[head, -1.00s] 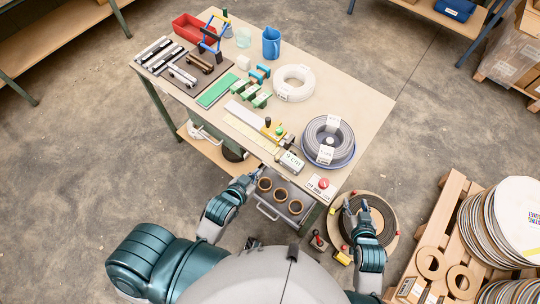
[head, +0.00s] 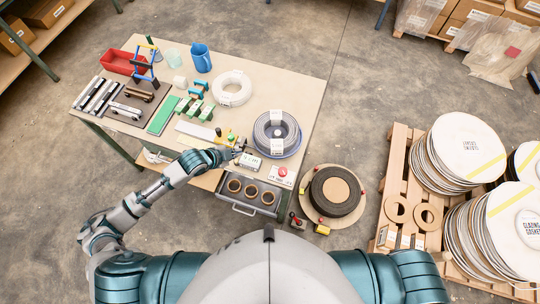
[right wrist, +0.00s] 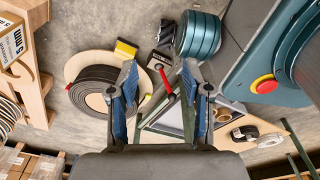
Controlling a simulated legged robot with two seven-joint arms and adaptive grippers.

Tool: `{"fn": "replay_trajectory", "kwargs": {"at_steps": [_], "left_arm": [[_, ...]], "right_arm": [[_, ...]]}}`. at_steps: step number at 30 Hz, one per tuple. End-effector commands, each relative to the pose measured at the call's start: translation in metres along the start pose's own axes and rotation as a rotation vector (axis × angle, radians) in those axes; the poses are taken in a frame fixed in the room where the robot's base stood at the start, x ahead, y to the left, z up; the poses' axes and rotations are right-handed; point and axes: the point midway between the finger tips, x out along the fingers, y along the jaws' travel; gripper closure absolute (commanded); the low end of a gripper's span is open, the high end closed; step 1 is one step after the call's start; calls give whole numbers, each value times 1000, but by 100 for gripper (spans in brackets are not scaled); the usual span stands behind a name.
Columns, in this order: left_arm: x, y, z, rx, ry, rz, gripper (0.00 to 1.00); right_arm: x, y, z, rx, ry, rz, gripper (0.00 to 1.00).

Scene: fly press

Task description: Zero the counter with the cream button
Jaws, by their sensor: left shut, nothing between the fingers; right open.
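The counter (head: 249,162) is a small pale box with dark markings on its face, near the front edge of the workbench. The markings are too small to read. I cannot make out the cream button on it. My left gripper (head: 236,149) is shut and empty, at the back left of the counter. Whether it touches the counter I cannot tell. My right gripper (right wrist: 160,92) shows in the right wrist view, open and empty above the floor. It is out of the head view.
A white box with a red button (head: 282,174) stands right of the counter. Behind it is a grey coil (head: 290,130) on a blue dish. A drawer (head: 250,207) with several brown rings is open below. A dark roll (head: 336,192) stands right of the bench.

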Motion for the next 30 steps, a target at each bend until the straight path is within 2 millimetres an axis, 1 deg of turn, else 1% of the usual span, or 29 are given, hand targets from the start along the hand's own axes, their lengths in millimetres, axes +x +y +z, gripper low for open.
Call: {"fn": "replay_trajectory", "kwargs": {"at_steps": [1, 3, 6, 15, 19, 23, 27, 28, 30], "left_arm": [[-2, -10, 5, 24, -4, -7, 100], [-4, -18, 10, 44, -2, -12, 100], [-6, -24, 16, 55, 0, -16, 100], [-8, -25, 21, 54, 4, -16, 100], [-4, -23, 21, 55, 3, -16, 100], [6, -16, 27, 55, 2, -16, 100], [23, -5, 36, 56, 0, -15, 100], [26, -3, 39, 56, 0, -15, 100], [34, 2, 45, 56, 0, -15, 100]], "right_arm": [[4, 0, 14, -3, -9, 0, 51], [8, 0, 28, -5, -15, 0, 51], [10, -2, 37, -6, -19, 1, 51], [9, -4, 39, -5, -21, 4, 51], [14, -4, 40, -5, -21, 2, 51], [28, -4, 42, -7, -23, 1, 51], [49, -4, 47, -7, -27, 0, 51], [54, -4, 46, -6, -28, 1, 51], [62, -3, 36, -5, -20, -2, 51]]}}
